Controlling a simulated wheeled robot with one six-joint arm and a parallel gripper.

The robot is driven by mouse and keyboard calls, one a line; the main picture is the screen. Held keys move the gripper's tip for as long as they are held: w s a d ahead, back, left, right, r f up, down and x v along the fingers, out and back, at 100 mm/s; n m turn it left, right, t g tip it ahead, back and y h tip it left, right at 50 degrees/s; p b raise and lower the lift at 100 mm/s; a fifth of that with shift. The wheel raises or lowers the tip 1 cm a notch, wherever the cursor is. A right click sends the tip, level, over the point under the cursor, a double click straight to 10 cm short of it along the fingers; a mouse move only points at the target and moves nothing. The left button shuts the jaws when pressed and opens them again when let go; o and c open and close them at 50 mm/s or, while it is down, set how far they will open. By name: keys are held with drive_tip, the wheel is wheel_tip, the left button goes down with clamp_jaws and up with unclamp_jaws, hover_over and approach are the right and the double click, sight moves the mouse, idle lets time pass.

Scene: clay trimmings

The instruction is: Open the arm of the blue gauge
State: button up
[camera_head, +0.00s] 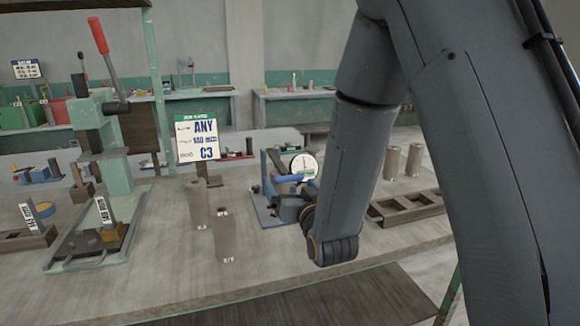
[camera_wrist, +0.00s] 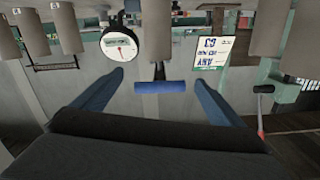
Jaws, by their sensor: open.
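The blue gauge (camera_head: 268,212) stands on the bench in the middle of the head view, with a round white dial (camera_head: 304,166). Its arm ends in a blue bar (camera_head: 288,178). In the wrist view, the dial (camera_wrist: 122,44) is at upper left, and the blue bar (camera_wrist: 160,87) lies crosswise on a dark stem near the centre. My gripper (camera_wrist: 158,78) is open, with one finger to each side of the bar and visible gaps between. In the head view my wrist hides part of the gauge's right side.
Clay-coloured cylinders (camera_head: 224,235) stand left of the gauge, and more (camera_head: 391,163) stand to its right near a dark slotted tray (camera_head: 408,207). A sign (camera_head: 197,137) stands behind. A green press (camera_head: 112,140) with a red-handled lever is at left.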

sight(283, 169)
drive_tip(key=shift+r, duration=0.4)
drive_tip(key=shift+w+a+r, duration=0.1)
drive_tip(key=shift+w, duration=0.2)
drive_tip(key=p+x, duration=0.2)
drive_tip(key=x, duration=0.5)
drive_tip(key=shift+w, duration=0.15)
